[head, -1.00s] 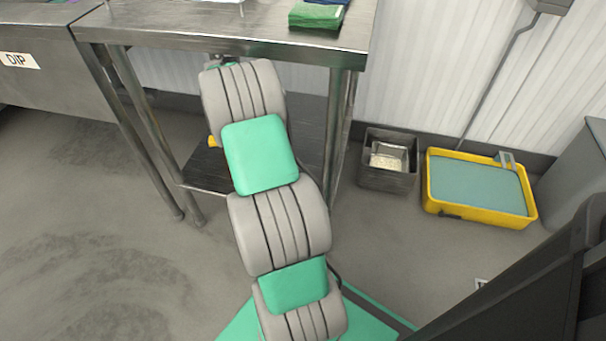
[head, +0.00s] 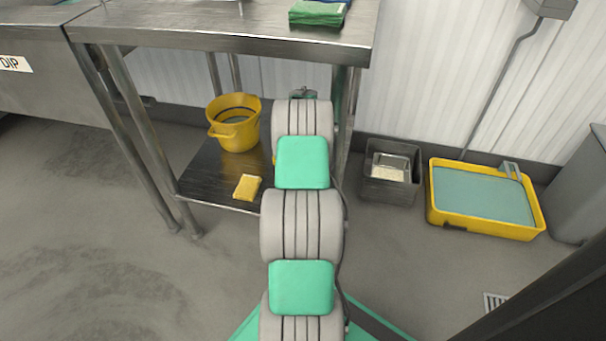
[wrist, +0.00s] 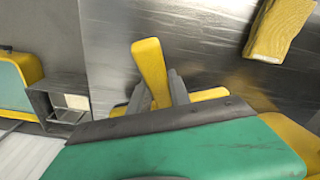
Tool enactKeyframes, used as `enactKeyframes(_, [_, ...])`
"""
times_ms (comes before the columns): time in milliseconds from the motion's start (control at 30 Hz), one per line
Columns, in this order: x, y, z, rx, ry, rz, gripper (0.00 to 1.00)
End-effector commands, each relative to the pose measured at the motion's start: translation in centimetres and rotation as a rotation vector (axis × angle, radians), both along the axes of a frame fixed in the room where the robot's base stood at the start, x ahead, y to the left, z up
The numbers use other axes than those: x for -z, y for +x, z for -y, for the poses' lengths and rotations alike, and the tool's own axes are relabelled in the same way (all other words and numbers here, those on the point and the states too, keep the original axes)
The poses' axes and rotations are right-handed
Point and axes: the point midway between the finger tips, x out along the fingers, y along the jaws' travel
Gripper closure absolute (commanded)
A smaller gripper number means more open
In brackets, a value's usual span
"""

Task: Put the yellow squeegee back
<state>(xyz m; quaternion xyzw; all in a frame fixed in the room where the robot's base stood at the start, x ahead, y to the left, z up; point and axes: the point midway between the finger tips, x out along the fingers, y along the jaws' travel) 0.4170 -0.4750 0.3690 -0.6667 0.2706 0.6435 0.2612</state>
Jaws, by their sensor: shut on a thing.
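The yellow squeegee (wrist: 150,68) shows in the wrist view, its flat handle standing between the two grey fingers of my gripper (wrist: 158,92). My gripper is shut on it. Yellow parts also show to both sides of the fingers, and the green and dark wrist body hides the lower part. In the head view my arm hides the gripper and nearly all of the squeegee, near the right side of the steel table's lower shelf (head: 205,180).
A yellow bucket (head: 236,138) and a yellow sponge (head: 247,187) are on the lower shelf. The sponge also shows in the wrist view (wrist: 280,28). Right of the table stand a grey bin (head: 388,188) and a yellow tray (head: 482,226). Table legs flank the shelf.

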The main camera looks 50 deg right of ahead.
Motion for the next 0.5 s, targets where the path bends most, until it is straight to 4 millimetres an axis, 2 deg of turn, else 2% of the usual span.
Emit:
enactKeyframes(33, [1.8, 0.0, -0.1, 0.000, 0.002, -0.002, 1.00])
enactKeyframes(100, [2.6, 0.0, 0.0, 0.000, 0.001, -0.001, 1.00])
enactKeyframes(467, [2.9, 0.0, 0.0, 0.000, 0.001, -0.001, 1.00])
enactKeyframes(500, [2.8, 0.0, -0.1, 0.000, 0.001, -0.001, 0.74])
